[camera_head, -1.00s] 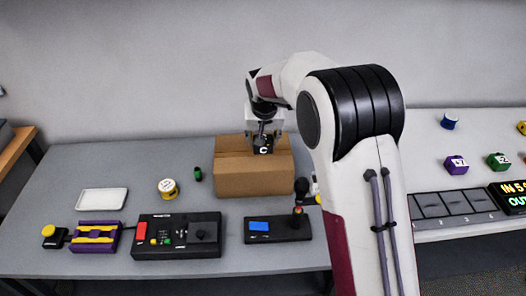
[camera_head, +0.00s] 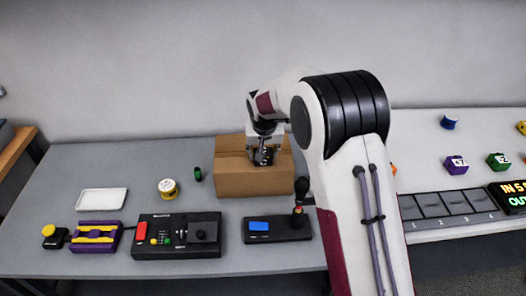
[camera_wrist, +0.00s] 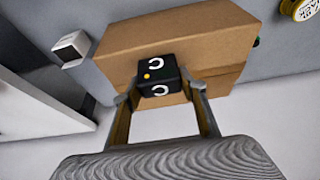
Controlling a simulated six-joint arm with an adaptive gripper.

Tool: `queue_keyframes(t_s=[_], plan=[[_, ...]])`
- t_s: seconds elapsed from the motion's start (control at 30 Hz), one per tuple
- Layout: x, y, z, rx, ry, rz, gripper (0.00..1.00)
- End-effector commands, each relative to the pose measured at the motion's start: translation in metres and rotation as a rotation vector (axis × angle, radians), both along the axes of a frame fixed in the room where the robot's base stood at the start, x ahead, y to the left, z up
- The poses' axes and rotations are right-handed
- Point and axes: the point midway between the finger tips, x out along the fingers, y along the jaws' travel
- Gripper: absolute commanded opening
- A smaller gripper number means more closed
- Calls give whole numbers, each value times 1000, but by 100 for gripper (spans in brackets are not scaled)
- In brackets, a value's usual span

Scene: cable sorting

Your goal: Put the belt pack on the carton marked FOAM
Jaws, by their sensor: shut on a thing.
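The belt pack (camera_wrist: 158,77) is a small black box with white C-shaped marks and a yellow dot, seen in the wrist view. My gripper (camera_wrist: 158,88) is shut on it, one finger at each side. In the head view my gripper (camera_head: 263,159) is over the front part of the brown carton's top. The carton (camera_head: 254,183) stands at the back of the grey table; it also fills much of the wrist view (camera_wrist: 195,40). No FOAM marking is readable on it. I cannot tell whether the pack touches the carton.
Left of the carton are a small green-black item (camera_head: 198,174), a yellow spool (camera_head: 168,188) and a white tray (camera_head: 102,200). A black control box (camera_head: 178,236) and a blue-screen device (camera_head: 277,230) stand in front. My arm hides the table's right side.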

Motion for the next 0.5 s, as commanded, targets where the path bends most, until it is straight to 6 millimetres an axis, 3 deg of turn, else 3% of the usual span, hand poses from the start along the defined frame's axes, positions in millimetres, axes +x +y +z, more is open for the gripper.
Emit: queue_keyframes(t_s=[0.03, 0.07, 0.1, 0.13, 0.5], plan=[[0, 0, -1, 0, 0, 0, 16], [0, 0, -2, 0, 1, 0, 44], [0, 0, -1, 0, 1, 0, 54], [0, 0, -1, 0, 1, 0, 58], [0, 0, -1, 0, 0, 0, 58]])
